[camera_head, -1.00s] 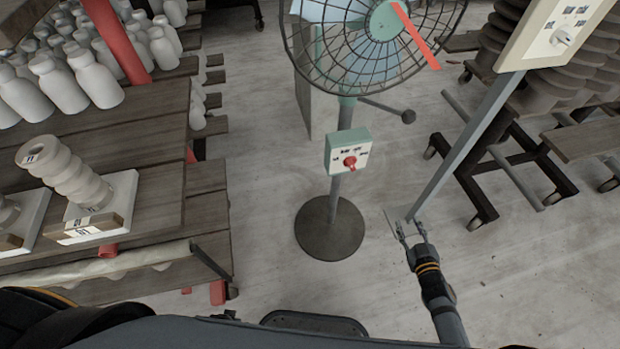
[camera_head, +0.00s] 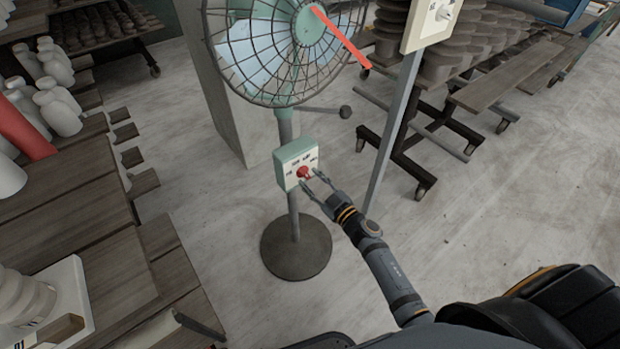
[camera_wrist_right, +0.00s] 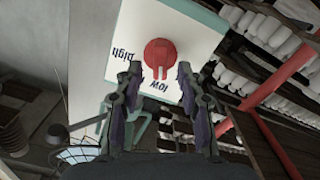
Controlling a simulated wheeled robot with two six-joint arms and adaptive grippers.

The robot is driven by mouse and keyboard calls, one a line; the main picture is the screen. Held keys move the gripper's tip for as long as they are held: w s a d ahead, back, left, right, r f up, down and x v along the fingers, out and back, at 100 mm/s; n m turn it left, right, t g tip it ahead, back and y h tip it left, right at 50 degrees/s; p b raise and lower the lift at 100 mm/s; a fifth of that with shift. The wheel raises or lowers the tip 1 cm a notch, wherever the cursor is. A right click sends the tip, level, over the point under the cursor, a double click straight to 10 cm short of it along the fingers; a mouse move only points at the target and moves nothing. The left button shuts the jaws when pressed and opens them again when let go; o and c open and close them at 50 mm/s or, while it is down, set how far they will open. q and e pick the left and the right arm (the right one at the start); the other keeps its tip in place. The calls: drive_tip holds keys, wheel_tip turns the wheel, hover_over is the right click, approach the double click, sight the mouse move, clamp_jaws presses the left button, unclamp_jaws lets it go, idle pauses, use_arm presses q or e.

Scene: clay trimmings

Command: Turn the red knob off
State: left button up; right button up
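The red knob (camera_head: 304,173) is on the cream front of a green control box (camera_head: 286,158) on the fan's stand. In the right wrist view the knob (camera_wrist_right: 160,54) is large, and its slotted end appears to point toward the word "low". "High" is printed to its left; other labels are hidden or too small to read. My right gripper (camera_head: 316,182) is open and empty, close in front of the box. In the wrist view its two fingers (camera_wrist_right: 158,70) stand left and right of the knob's lower part; I cannot tell whether they touch it. My left gripper is not in view.
The fan (camera_head: 285,45) with its wire cage is above the box, on a round base (camera_head: 296,248). A grey post with a cream panel (camera_head: 430,22) stands to the right. Wooden shelving (camera_head: 95,225) with clay pieces is at left.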

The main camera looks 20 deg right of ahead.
drive_tip(key=shift+w+a, duration=0.25)
drive_tip(key=shift+w, duration=0.3)
drive_tip(key=shift+c, duration=0.3)
clamp_jaws()
